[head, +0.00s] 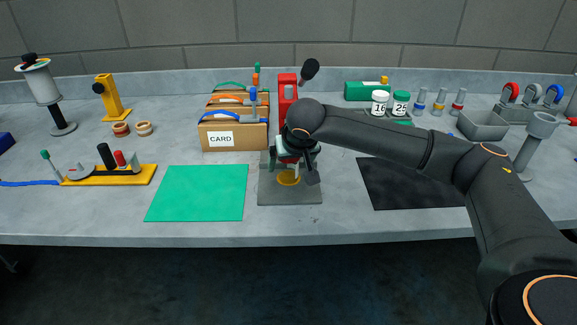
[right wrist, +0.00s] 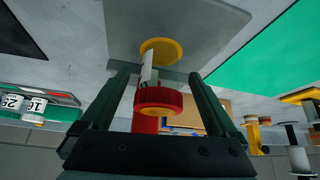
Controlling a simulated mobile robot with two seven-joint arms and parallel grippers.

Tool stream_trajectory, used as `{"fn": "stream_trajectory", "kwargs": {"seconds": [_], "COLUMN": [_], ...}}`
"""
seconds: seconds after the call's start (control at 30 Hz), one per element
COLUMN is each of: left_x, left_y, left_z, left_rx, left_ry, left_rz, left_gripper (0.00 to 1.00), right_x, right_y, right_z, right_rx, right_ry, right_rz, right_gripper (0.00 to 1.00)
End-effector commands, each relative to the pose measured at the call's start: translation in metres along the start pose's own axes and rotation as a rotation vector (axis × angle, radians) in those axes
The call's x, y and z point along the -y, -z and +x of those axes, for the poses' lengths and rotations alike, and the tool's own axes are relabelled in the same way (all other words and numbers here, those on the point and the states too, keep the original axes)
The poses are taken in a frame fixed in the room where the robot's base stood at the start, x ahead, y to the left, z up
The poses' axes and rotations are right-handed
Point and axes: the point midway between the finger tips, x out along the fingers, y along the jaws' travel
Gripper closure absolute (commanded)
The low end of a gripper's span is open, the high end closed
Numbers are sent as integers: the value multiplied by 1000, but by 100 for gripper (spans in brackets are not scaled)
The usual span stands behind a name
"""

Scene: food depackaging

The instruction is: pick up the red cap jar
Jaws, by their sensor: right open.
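The red cap jar shows in the right wrist view as a ribbed red cap (right wrist: 170,101) with part of a white body (right wrist: 148,72) beyond it. It lies between the two spread fingers of my right gripper (right wrist: 158,78), with gaps visible on both sides. In the head view my right gripper (head: 298,165) points down over the grey base plate of the red stand, and the arm and hand hide most of the jar. A yellow disc (head: 289,179) sits on that plate just below the gripper. My left gripper is not in view.
A red stand (head: 288,92) with a black-knobbed lever rises behind the gripper. A cardboard box marked CARD (head: 250,142) stands left of it. A green mat (head: 198,193) and a black mat (head: 408,185) lie clear on either side. Jars marked 16 (head: 379,101) and 25 (head: 400,102) stand behind.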

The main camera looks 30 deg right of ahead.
Motion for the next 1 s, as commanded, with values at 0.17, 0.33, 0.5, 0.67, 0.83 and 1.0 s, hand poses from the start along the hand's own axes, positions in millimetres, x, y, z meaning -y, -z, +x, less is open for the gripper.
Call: {"fn": "stream_trajectory", "kwargs": {"seconds": [0.17, 0.33, 0.5, 0.67, 0.83, 1.0], "left_x": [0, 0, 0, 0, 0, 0], "left_y": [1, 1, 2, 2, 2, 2], "left_z": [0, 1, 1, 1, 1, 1], "left_rx": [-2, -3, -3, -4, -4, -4], "left_ry": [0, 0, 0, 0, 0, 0], "left_rz": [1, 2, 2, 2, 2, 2], "left_gripper": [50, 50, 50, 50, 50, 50], "right_x": [0, 0, 0, 0, 0, 0], "right_y": [-1, -1, -1, -1, -1, -1], "right_z": [13, 13, 13, 13, 13, 13], "right_rx": [1, 0, 0, 0, 0, 0], "right_ry": [0, 1, 1, 0, 0, 0], "right_rz": [-1, -1, -1, -1, -1, 0], "right_gripper": [5, 5, 21, 39, 58, 77]}}
